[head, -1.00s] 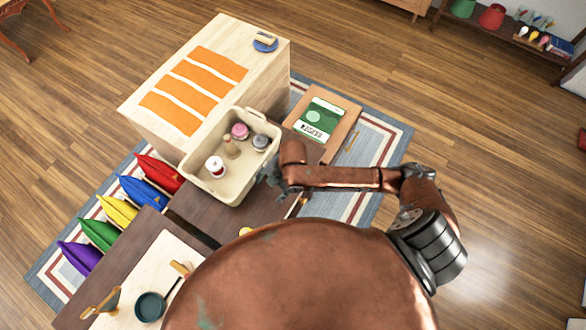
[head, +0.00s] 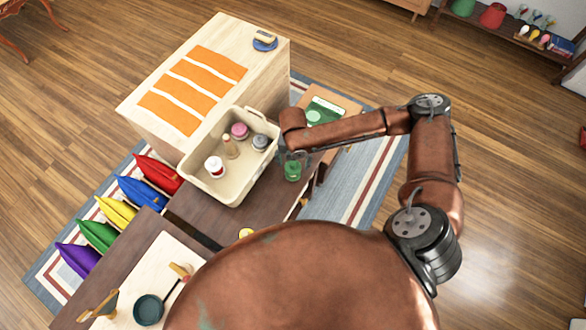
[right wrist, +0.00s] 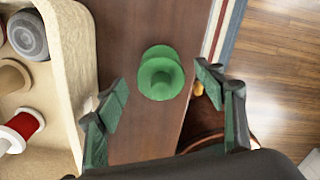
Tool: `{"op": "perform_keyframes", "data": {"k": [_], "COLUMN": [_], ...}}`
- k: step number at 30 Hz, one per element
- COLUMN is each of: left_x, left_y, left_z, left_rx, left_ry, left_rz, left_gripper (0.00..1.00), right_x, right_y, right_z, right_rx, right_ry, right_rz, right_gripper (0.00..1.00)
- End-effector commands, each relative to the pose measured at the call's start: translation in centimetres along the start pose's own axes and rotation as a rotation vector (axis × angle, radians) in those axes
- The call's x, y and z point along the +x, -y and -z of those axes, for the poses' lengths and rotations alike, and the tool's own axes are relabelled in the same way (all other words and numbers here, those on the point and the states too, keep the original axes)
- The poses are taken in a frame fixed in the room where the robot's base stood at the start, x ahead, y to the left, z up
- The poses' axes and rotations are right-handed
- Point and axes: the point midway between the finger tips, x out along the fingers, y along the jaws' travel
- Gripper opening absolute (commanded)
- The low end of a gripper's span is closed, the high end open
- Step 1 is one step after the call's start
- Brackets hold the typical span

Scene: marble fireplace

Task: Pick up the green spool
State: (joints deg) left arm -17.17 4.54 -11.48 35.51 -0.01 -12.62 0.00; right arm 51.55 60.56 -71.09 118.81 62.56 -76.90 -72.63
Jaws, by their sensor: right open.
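The green spool (head: 292,171) stands on the dark brown table (head: 260,207), to the right of the cream bin. In the right wrist view the green spool (right wrist: 161,74) is seen from above, just beyond the fingertips and roughly midway between them. My right gripper (right wrist: 160,93) is open, with nothing between its fingers. In the head view my right gripper (head: 293,156) is above the spool and partly hidden by its own arm. My left gripper is not in view.
The cream bin (head: 207,187) holds several spools and sits close to the left finger; its wall also shows in the right wrist view (right wrist: 72,40). A light wooden cabinet (head: 190,140) with orange strips stands behind. The table's right edge is close to the spool.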

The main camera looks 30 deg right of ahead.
Motion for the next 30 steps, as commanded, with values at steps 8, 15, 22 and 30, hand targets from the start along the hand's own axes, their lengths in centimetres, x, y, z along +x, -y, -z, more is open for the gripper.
{"op": "perform_keyframes", "data": {"k": [8,15,22,30], "left_x": [1.5,1.4,1.4,1.4], "left_y": [-0.1,0.0,0.0,0.0], "left_z": [-0.8,-0.7,-0.7,-0.7], "left_rx": [0.000,0.000,0.000,0.000], "left_ry": [0.012,0.011,0.011,0.011], "left_rz": [-0.001,-0.001,-0.001,0.000], "left_gripper": [0.40,0.40,0.40,0.40], "right_x": [4.1,4.0,4.0,4.0], "right_y": [-0.1,-0.2,-0.1,-0.1], "right_z": [0.2,0.1,0.2,0.2], "right_rx": [0.001,0.000,0.000,0.000], "right_ry": [-0.002,0.000,0.000,-0.001], "right_rz": [0.002,0.000,0.001,0.001], "right_gripper": [0.63,0.62,0.46,0.27]}}
